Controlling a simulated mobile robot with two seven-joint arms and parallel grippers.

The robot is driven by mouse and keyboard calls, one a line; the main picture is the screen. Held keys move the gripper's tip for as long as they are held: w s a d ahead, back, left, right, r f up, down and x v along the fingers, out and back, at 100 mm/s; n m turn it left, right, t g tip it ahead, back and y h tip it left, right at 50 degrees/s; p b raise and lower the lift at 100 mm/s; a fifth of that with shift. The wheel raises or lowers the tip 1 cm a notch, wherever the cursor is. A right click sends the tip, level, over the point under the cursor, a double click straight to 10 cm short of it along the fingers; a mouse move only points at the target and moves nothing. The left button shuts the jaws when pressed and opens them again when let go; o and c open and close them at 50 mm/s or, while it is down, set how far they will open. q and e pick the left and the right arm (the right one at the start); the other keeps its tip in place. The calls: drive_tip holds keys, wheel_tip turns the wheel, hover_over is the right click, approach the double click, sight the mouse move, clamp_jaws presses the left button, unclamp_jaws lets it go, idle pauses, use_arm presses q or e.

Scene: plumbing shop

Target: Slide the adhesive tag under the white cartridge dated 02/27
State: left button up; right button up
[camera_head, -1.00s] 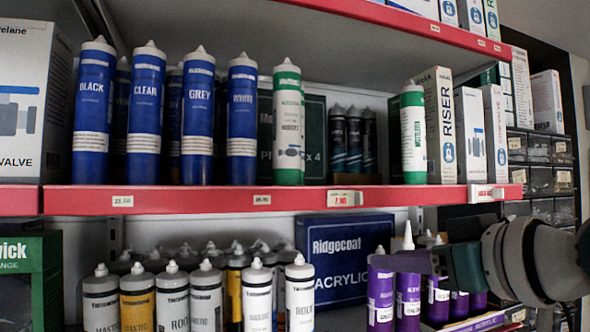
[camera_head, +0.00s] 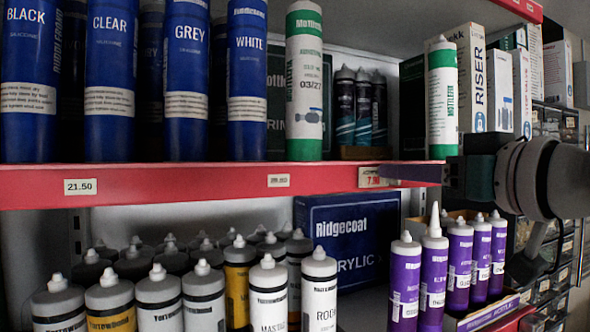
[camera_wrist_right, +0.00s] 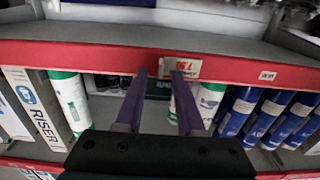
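A white cartridge with green ends (camera_head: 304,85) stands upright on the upper shelf, right of the blue ones; its date looks like 03/27. A second white-and-green cartridge (camera_head: 442,100) stands farther right, its date unreadable. A blue cartridge marked WHITE (camera_head: 247,75) stands to the left. A tag reading about 7.90 (camera_head: 372,177) sits on the red shelf edge, and shows in the right wrist view (camera_wrist_right: 187,67). My right gripper (camera_head: 384,173) reaches in from the right at the tag. In the wrist view its fingers (camera_wrist_right: 160,74) are apart, the tag near one fingertip. My left gripper is not in view.
The red shelf edge (camera_head: 215,191) carries other price tags, including 21.50 (camera_head: 80,186). Dark small cartridges (camera_head: 362,110) stand between the white-and-green ones. Purple cartridges (camera_head: 433,270) and a blue Ridgecoat box (camera_head: 345,240) stand below. RISER boxes (camera_head: 473,85) are at the right.

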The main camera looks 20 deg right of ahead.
clamp_jaws()
idle(0.3)
idle(1.2)
